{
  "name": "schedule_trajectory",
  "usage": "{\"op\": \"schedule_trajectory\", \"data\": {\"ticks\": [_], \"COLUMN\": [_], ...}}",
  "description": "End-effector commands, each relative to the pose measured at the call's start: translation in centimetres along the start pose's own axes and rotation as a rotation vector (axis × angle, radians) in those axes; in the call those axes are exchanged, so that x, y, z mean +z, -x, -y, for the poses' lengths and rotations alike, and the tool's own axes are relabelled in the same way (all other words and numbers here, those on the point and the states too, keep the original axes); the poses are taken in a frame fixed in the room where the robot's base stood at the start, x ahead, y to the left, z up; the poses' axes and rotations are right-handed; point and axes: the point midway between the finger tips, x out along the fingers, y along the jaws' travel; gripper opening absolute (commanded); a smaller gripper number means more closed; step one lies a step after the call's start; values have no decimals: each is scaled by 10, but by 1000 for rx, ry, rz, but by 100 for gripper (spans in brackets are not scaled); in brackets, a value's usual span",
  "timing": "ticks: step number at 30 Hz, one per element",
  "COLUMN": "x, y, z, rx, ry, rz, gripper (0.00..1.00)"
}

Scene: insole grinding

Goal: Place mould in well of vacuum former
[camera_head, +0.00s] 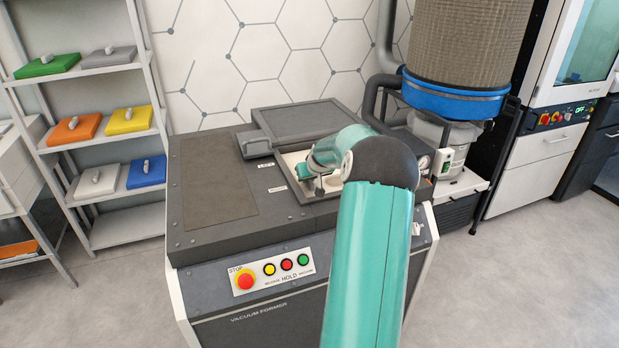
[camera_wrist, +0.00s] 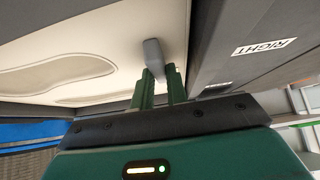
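Foot-shaped outlines (camera_wrist: 55,75) mark that surface. I cannot tell whether the fingers press on the knob, or where a mould's edges lie.
A shelf rack (camera_head: 150,125) at the left holds several coloured moulds, among them a blue one (camera_head: 147,172). A "RIGHT" label (camera_wrist: 264,46) is on the dark top beside the pale surface. A blue-banded dust collector (camera_head: 455,97) stands close on the right. Floor at front left is clear.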

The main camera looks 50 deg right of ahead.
Motion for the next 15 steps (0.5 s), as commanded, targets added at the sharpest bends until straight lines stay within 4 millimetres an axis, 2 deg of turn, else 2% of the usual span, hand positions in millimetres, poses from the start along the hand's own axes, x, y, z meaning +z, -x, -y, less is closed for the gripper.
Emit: {"op": "schedule_trajectory", "data": {"ticks": [1,3,11,15], "x": [0,0,0,-2], "y": [0,0,0,8], "z": [0,0,0,0], "rx": [0,0,0,1], "ry": [0,0,0,0], "rz": [1,1,1,0], "gripper": [24,36,36,36]}}
